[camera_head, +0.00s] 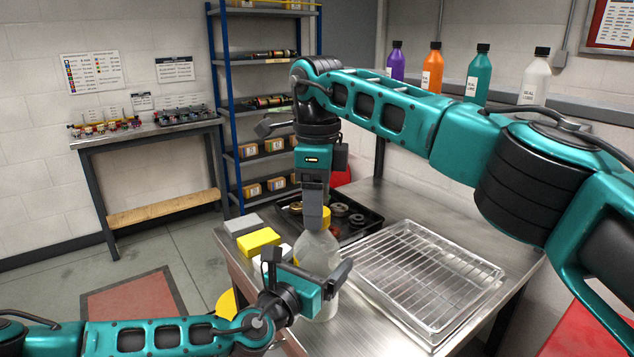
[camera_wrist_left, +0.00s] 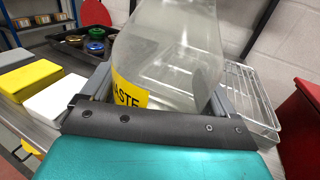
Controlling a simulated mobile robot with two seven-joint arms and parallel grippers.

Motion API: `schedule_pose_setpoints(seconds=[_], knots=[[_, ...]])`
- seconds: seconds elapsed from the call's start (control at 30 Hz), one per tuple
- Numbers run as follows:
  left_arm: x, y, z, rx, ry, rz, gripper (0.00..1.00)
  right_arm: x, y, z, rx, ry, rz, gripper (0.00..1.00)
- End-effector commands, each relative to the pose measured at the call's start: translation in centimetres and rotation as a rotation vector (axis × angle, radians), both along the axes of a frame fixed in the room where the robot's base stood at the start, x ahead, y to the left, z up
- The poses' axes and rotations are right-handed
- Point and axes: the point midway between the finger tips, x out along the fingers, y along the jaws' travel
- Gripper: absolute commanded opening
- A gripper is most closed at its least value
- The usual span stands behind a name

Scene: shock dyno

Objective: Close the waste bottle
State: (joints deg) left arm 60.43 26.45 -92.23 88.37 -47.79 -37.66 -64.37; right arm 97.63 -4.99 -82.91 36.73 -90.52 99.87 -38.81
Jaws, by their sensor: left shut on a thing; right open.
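The waste bottle (camera_head: 318,252) is a clear plastic bottle near the front edge of the steel table. In the left wrist view the bottle (camera_wrist_left: 170,50) shows a yellow label reading "ASTE" (camera_wrist_left: 128,92). My left gripper (camera_head: 306,268) is shut around the bottle's body, one finger on each side. A yellow cap (camera_head: 326,212) shows at the bottle's top, partly hidden by my right gripper (camera_head: 316,216). The right gripper points straight down with its fingers at the cap and is open. I cannot tell whether the cap is seated on the neck.
A wire rack in a metal tray (camera_head: 425,282) lies right of the bottle. A black tray (camera_head: 368,222) with round parts stands behind. A yellow block (camera_head: 258,242) and a grey block (camera_head: 243,225) lie to the left. Several coloured bottles (camera_head: 433,70) stand on the back ledge.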

Motion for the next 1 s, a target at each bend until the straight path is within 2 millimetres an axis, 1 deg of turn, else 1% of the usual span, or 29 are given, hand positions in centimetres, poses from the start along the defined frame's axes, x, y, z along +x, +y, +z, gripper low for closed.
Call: schedule_pose_setpoints(seconds=[0.1, 0.37, 0.9, 0.97, 1.0], knots=[[0.00, 0.01, -0.04, 0.001, 0.001, 0.000, 0.03, -0.03, 0.02, -0.43, 0.000, 0.000, 0.001, 0.66], [0.00, 0.01, -0.05, 0.001, 0.001, 0.000, 0.03, -0.01, 0.01, -0.48, 0.000, -0.001, 0.000, 0.66], [0.00, 0.02, -0.05, 0.001, 0.001, 0.000, 0.03, -0.01, 0.01, -0.44, 0.000, -0.001, 0.001, 0.14], [0.00, 0.02, -0.05, 0.001, 0.001, 0.000, 0.03, -0.01, 0.02, -0.44, 0.000, -0.001, 0.001, 0.08], [0.00, 0.02, -0.05, 0.001, 0.001, 0.000, 0.03, -0.01, 0.02, -0.44, 0.000, -0.001, 0.000, 0.08]])
